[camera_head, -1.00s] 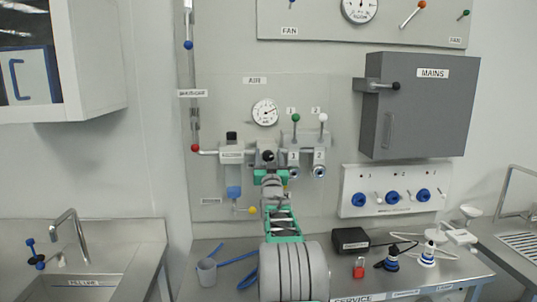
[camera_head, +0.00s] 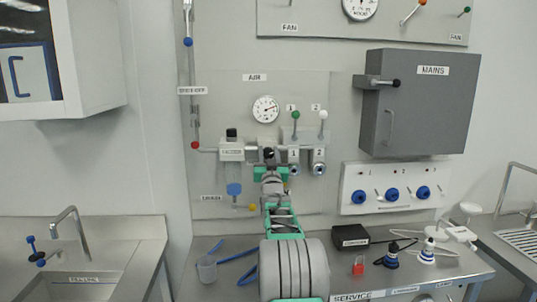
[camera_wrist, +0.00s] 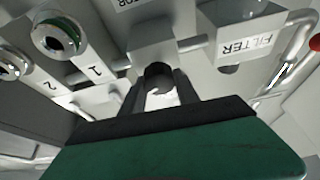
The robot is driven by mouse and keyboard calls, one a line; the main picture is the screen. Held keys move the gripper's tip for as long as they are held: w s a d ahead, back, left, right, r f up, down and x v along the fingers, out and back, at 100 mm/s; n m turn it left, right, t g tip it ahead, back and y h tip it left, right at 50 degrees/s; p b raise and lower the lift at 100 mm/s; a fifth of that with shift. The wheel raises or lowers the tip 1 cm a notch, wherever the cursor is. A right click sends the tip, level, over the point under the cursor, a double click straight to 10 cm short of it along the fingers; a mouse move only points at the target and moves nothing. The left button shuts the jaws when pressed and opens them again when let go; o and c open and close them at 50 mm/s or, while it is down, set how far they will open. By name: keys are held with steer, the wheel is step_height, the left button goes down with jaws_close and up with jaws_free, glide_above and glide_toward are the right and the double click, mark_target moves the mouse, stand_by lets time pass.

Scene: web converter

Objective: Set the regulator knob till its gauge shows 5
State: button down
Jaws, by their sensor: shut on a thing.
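My gripper and arm hide most of the knob in the head view.
The filter (camera_head: 232,152) is left of the regulator, with a blue-bottomed bowl below. Valve outlets 1 (camera_head: 294,168) and 2 (camera_head: 318,168) are close on the right, with a green and a white lever above. The bench below holds a cup (camera_head: 207,269) and a black box (camera_head: 351,237).

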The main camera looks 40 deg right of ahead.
steer(key=shift+f+n+b, duration=0.15)
steer(key=shift+n+b, duration=0.15)
steer(key=shift+b, duration=0.25)
steer(key=n+y+b, duration=0.1)
steer(key=b, duration=0.1)
steer(key=n+t+y+b, duration=0.1)
steer(key=n+b, duration=0.1)
steer(key=b, duration=0.1)
steer(key=shift+f, duration=0.2)
steer(key=n+y+b, duration=0.1)
steer(key=n+b, duration=0.1)
steer(key=n, duration=0.1)
steer(key=shift+r+t+b, duration=0.15)
steer(key=shift+t+b, duration=0.25)
steer(key=shift+a+r+n+y+b, duration=0.15)
steer(key=shift+n+y+b, duration=0.6)
steer(key=shift+n, duration=0.75)
steer(key=shift+r, duration=0.1)
steer(key=shift+y, duration=0.25)
steer(key=c, duration=0.9)
jaws_free()
